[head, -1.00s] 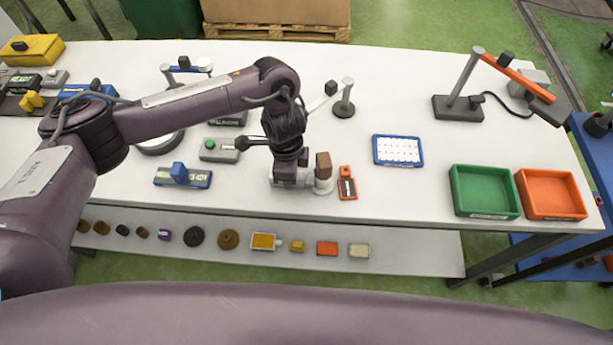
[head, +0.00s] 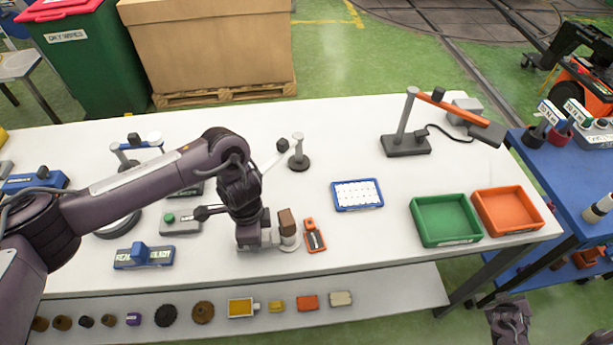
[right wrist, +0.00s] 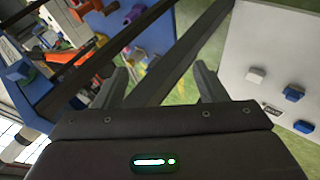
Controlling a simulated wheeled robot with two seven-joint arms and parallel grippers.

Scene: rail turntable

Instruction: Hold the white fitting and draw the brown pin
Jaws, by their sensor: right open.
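The white fitting (head: 289,242) stands on the white table, and the brown pin (head: 286,222) sits upright in its top. My left gripper (head: 255,236) points down at the fitting's left part. Its fingers are hard to make out there, so I cannot tell whether they are closed on it. The pin is clear of the left gripper. My right gripper (head: 510,320) is low at the right, off the table's front edge and far from the fitting. In the right wrist view its fingers (right wrist: 163,84) are apart with nothing between them.
An orange-and-black device (head: 314,238) lies just right of the fitting. A blue-framed tray (head: 357,207), a green bin (head: 446,238), an orange bin (head: 507,231) and a lamp (head: 406,145) stand further right. A lower shelf (head: 380,312) holds several small parts. A blue table (head: 560,190) stands at the right.

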